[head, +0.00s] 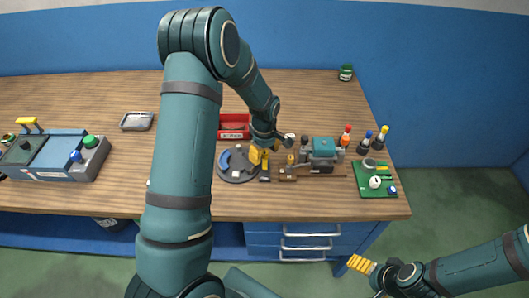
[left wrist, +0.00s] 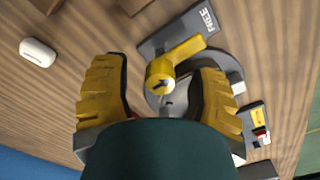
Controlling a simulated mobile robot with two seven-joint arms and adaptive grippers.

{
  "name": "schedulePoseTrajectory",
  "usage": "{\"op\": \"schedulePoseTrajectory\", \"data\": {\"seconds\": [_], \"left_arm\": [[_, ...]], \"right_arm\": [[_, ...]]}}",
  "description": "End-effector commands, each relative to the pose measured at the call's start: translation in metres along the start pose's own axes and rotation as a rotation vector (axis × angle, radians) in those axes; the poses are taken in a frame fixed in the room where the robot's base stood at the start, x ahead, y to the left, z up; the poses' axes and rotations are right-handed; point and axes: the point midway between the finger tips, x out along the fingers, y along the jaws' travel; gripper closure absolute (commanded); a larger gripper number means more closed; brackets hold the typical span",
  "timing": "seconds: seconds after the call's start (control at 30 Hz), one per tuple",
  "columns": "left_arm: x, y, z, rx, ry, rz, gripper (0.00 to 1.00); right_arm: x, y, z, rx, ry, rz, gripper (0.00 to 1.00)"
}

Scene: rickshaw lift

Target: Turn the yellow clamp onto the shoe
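The yellow clamp (left wrist: 177,62) shows in the left wrist view as a lever with a round hub, its arm pointing up and right to a grey plate marked FREE (left wrist: 204,24). A curved grey metal piece (left wrist: 226,64) lies beside the hub, partly behind my right-hand finger; I cannot tell whether it is the shoe. My left gripper (left wrist: 160,92) is open, its yellow-padded fingers on either side of the hub, with a gap at the left finger. In the head view my left gripper (head: 260,155) is low over the bench and hides the clamp. My right gripper (head: 361,265) is off the bench's front edge.
A round dark fixture (head: 236,170) sits left of my left gripper. A red tray (head: 233,120) stands behind it. A green-grey machine (head: 322,150), several bottles and a green board (head: 374,180) stand to the right. A blue-grey box (head: 53,156) is at the left.

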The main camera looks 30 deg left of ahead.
Motion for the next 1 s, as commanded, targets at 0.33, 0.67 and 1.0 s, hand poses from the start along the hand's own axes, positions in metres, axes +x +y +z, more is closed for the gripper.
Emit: {"op": "schedulePoseTrajectory", "data": {"seconds": [0.33,0.67,1.0], "left_arm": [[-0.0002,0.0000,0.0000,0.000,0.000,0.000,1.00],[0.0000,-0.0001,-0.0005,0.029,0.001,0.000,1.00],[0.0005,0.0001,-0.0007,0.234,0.001,0.000,1.00]], "right_arm": [[0.0000,0.0000,-0.0001,0.000,0.000,0.000,0.08],[0.0007,0.0003,0.0001,0.000,0.000,0.000,0.08],[0.0044,0.0017,0.0019,-0.001,-0.004,0.000,0.08]]}}
